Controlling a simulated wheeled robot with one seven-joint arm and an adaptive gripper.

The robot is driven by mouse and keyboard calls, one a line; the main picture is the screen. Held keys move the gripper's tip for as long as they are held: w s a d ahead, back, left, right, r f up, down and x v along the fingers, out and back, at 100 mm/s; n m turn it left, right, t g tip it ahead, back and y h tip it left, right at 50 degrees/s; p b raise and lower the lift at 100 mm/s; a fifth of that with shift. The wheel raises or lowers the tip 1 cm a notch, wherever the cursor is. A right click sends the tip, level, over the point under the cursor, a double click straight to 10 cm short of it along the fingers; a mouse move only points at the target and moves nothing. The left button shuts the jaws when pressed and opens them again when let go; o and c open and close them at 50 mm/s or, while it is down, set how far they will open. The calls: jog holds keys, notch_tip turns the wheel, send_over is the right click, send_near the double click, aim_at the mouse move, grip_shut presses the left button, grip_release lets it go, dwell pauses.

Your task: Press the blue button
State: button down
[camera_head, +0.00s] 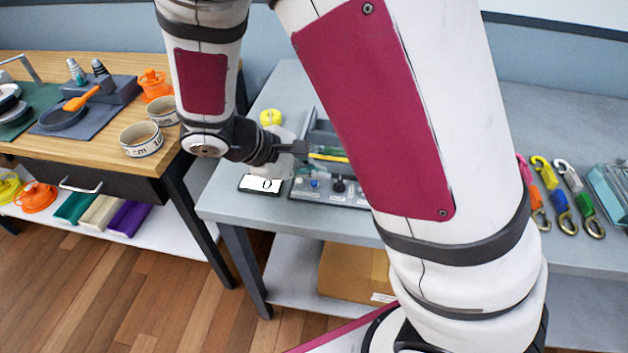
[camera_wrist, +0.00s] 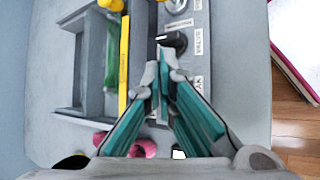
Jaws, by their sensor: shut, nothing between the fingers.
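The blue button (camera_head: 314,183) is a small round cap on the grey control panel (camera_head: 328,197), left of a black knob (camera_head: 339,186). My gripper (camera_head: 303,149) is shut and empty; in the head view its tips show behind and slightly left of the button. In the wrist view the shut fingertips (camera_wrist: 160,62) overlap the panel (camera_wrist: 196,70) just below the black knob (camera_wrist: 175,42). The blue button does not show there; the fingers seem to cover it. I cannot tell the height of the tips above the panel.
A grey tray (camera_wrist: 96,60) with a yellow bar (camera_wrist: 124,65) lies behind the panel. Pink items (camera_wrist: 143,149) lie near the fingers. Straps with hooks (camera_head: 565,200) lie at the right.

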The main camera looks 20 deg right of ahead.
aim_at(315, 189)
jog(key=shift+f, duration=0.25)
jog(key=shift+f+b, duration=0.35)
jog(key=shift+f, duration=0.05)
dwell(0.6)
jog(key=shift+r, duration=0.15)
jog(key=shift+r+p, duration=0.65)
jog(key=shift+r, duration=0.05)
jog(key=shift+r+p, duration=1.8)
jog(key=shift+r, duration=0.7)
